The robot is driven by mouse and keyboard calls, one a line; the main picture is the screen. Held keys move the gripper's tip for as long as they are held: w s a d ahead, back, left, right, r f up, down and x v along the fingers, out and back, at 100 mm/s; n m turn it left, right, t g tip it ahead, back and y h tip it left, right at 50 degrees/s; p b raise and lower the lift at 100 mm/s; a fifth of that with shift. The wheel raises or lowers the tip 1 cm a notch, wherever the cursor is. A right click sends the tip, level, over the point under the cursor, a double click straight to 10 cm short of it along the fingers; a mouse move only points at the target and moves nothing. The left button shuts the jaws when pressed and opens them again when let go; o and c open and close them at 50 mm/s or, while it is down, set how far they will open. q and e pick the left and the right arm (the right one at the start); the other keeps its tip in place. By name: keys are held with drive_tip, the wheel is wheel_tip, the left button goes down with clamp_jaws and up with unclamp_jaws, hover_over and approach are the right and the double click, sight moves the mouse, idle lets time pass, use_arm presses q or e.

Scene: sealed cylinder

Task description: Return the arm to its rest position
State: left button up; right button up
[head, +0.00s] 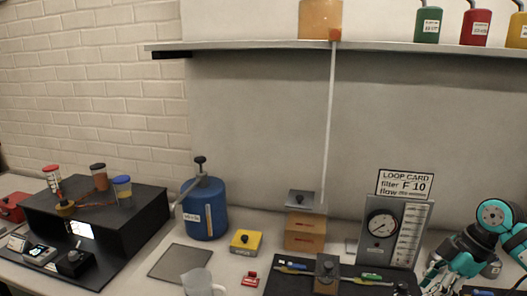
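My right arm (497,222), teal and dark grey, stands folded at the right edge. Its lower end, with what looks like my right gripper (437,272), is beside the gauge panel (395,232), over the right part of the bench. The fingers are too small and overlapped to tell open from shut, and I see nothing clearly held. My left arm and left gripper are not in view.
A blue cylinder (204,210) with a valve stands mid-left beside a yellow block (245,241). A pale jug (199,283) is at the front. A black stepped stand (139,215) is at left. A shelf (260,45) with coloured containers runs above. The grey mat (180,262) is bare.

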drive_tip(key=s+a+f+m+h, duration=0.1)
drive_tip(key=s+a+f+m, duration=0.1)
drive_tip(key=s+a+f, duration=0.6)
drive_tip(key=s+a+f+m, duration=0.1)
drive_tip(key=s+a+f, duration=0.4)
drive_tip(key=a+f, duration=0.55)
drive_tip(key=s+d+m+t+h, duration=0.2)
drive_tip(key=s+m+t+h, duration=0.1)
drive_tip(key=s+m, duration=0.9)
drive_tip(key=s+f+n+g, duration=0.1)
drive_tip(key=s+f, duration=0.1)
drive_tip(key=f, duration=1.3)
drive_tip(key=s+f+n+g, duration=0.1)
drive_tip(key=s+f, duration=0.1)
drive_tip(key=f, duration=1.3)
drive_tip(key=s+d+f+g+b, duration=0.1)
drive_tip(key=s+d+f, duration=0.1)
drive_tip(key=s+f, duration=1.2)
drive_tip(key=shift+s+d, duration=0.4)
drive_tip(key=shift+s, duration=0.55)
